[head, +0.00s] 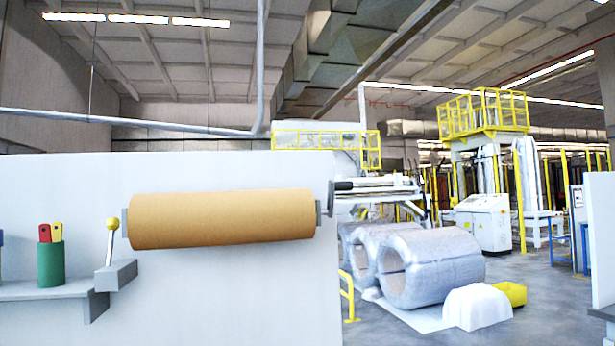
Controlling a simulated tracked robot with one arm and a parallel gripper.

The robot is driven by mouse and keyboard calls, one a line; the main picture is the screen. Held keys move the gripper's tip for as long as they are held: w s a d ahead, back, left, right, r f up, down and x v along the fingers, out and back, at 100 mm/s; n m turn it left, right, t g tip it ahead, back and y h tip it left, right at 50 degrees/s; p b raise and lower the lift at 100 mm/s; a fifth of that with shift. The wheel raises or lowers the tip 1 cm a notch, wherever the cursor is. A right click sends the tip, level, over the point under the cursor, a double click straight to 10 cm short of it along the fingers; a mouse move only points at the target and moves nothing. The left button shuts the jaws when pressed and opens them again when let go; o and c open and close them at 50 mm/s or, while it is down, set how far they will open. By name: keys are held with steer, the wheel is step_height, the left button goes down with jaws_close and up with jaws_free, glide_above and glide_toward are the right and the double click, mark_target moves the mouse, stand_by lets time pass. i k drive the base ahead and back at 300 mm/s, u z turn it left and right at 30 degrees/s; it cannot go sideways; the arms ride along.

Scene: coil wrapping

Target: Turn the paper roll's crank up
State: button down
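The brown paper roll (222,219) is mounted level on the front of a pale wall panel, in the middle left of the head view. A short grey crank arm (331,197) shows at the roll's right end. A dark handle (343,186) sticks out to the right from its upper part. The handle lies just above the level of the roll's middle, against a busy background, so the crank's exact angle is hard to tell. My gripper is not in view, and nothing is seen touching the crank.
Left of the roll, a yellow-knobbed lever (112,226) stands on a grey box (115,275). A green cup (51,262) with red and yellow handles sits on a shelf (40,291). Wrapped coils (430,265) lie on the floor beyond the panel, at right. A white cabinet (484,222) stands farther back.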

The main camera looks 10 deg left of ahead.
mark_target(156, 221)
steer(key=u, duration=0.2)
steer(key=i, duration=1)
steer(key=z, duration=0.1)
